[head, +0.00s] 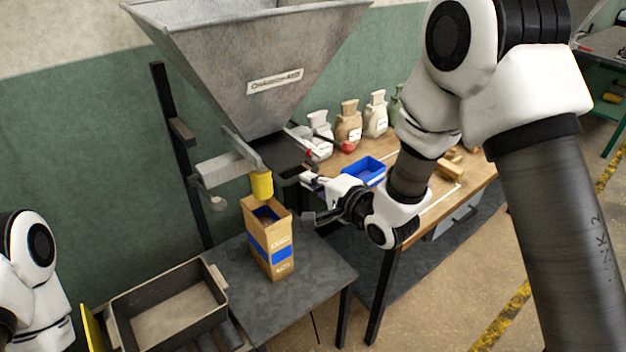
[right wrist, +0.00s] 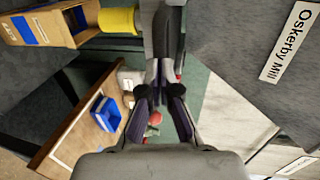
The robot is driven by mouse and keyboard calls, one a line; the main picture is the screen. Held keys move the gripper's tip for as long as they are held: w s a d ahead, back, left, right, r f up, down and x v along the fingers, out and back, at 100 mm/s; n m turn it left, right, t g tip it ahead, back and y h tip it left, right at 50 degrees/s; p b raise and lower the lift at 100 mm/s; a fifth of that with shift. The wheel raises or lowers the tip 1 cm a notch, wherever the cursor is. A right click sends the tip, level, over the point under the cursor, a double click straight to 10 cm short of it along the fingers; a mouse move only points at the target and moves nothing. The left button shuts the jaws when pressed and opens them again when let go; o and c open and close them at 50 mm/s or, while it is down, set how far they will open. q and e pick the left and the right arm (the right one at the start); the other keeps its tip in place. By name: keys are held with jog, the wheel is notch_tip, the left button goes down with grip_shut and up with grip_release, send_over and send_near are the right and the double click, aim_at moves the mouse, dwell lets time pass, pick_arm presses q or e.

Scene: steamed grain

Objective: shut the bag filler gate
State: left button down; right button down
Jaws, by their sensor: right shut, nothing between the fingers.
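The bag filler is a grey metal hopper (head: 250,60) with a yellow spout (head: 261,185) under it; the spout also shows in the right wrist view (right wrist: 117,20). A dark rod with a red knob (head: 347,147) sticks out to the right below the hopper; a red ball also shows beyond my fingers in the right wrist view (right wrist: 155,118). I cannot clearly tell the gate's position. An open paper bag (head: 280,255) stands upright under the spout. My right gripper (head: 292,178) is shut and empty, close beside the filler's underside; its fingers (right wrist: 163,78) point at a grey metal part. My left gripper is out of view.
A grey metal table (head: 320,285) carries the bag. A dark tray (head: 205,328) is at lower left. On the wooden bench (head: 435,205) are a blue bin (head: 364,170) and several filled sacks (head: 349,125). The hopper's sloping wall is close to my right gripper.

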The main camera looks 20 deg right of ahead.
aim_at(291, 166)
jog(key=w, duration=0.1)
jog(key=w+a, duration=0.1)
jog(key=w, duration=0.2)
jog(key=shift+a+r+p, duration=0.1)
jog(key=shift+a+p, duration=0.15)
jog(key=shift+p, duration=0.05)
jog(key=shift+s+r, duration=0.1)
jog(key=shift+r, duration=0.05)
